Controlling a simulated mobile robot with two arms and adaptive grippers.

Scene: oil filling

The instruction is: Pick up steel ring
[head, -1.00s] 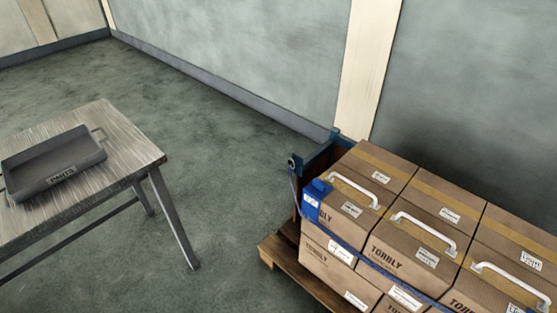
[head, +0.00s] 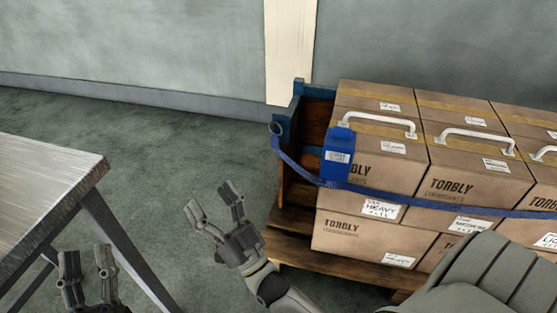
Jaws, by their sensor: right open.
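The steel ring (head: 276,128) is small and dark. It sits at the left end of the blue strap (head: 305,172), against the blue corner post of the pallet crate. My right gripper (head: 213,198) is open and empty, below and to the left of the ring and apart from it. My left gripper (head: 86,256) is at the bottom left near the table; its fingers are spread, with nothing seen between them, and its base is cut off by the frame edge.
Cartons (head: 375,170) with white handles are stacked on a wooden pallet (head: 300,246), with the strap across their front. A blue tag (head: 338,155) hangs at the near-left carton. A metal table (head: 45,195) stands at left. Floor (head: 170,150) between table and pallet is clear.

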